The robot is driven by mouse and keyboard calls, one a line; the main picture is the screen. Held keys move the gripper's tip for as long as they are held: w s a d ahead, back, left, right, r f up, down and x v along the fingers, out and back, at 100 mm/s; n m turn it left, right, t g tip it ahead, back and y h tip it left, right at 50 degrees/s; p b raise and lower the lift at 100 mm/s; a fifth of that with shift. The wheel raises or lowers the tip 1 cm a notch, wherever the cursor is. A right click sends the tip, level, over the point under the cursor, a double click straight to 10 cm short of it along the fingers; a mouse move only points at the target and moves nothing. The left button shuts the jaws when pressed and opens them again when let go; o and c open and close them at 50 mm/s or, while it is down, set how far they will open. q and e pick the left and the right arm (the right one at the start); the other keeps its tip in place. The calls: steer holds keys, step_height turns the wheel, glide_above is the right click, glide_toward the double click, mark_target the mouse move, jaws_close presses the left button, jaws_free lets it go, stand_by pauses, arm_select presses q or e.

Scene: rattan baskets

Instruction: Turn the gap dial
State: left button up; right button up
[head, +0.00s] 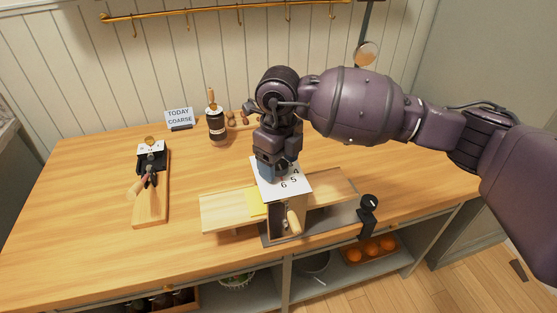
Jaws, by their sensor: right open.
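My right gripper (270,165) points down over the back of the plate, open. It hides the dial and the other numbers; a bluish part shows at the fingers, and I cannot tell whether they touch it. A small sign (179,118) at the back reads "TODAY COARSE". My left gripper is not in view.
A dark jar (217,128) stands behind, left of my right arm. A board (151,205) with a black tool lies at the left. A black clamp (367,212) sits at the front right edge. A yellow note (255,203) lies beside the grinder.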

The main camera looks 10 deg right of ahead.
steer(key=c, duration=0.9)
steer(key=shift+n, duration=0.3)
steer(key=shift+n+b, duration=0.3)
steer(key=shift+n, duration=0.6)
steer(key=shift+n+b, duration=0.3)
steer(key=shift+n, duration=0.8)
steer(key=shift+n+b, duration=0.35)
steer(key=shift+n, duration=1.25)
steer(key=shift+r, duration=0.1)
